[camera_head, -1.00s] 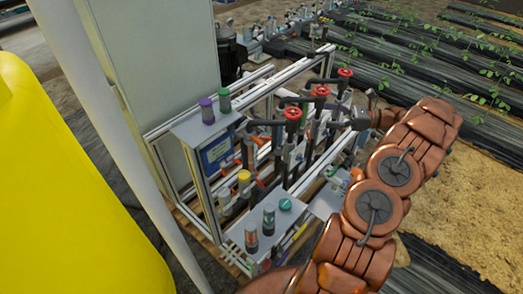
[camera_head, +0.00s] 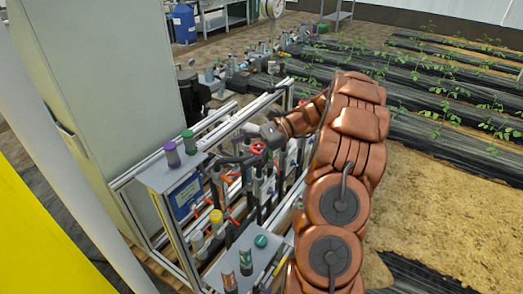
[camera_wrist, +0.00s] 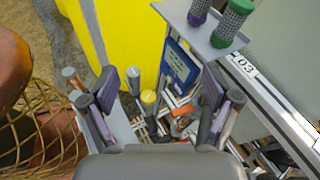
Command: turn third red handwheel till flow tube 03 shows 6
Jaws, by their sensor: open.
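One red handwheel (camera_head: 257,148) shows on the skid in the head view, close to the end of my arm; whether it is the third cannot be told. The other red handwheels are hidden or cannot be made out now. My gripper (camera_wrist: 158,95) is open, with nothing visible between its fingers in the wrist view. A "03" label (camera_wrist: 244,65) is on the frame rail in the wrist view. No flow tube reading is legible.
The skid carries a blue panel (camera_head: 186,194), a purple-capped cylinder (camera_head: 171,154) and a green-capped one (camera_head: 189,142). Planted rows (camera_head: 440,100) lie to the right.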

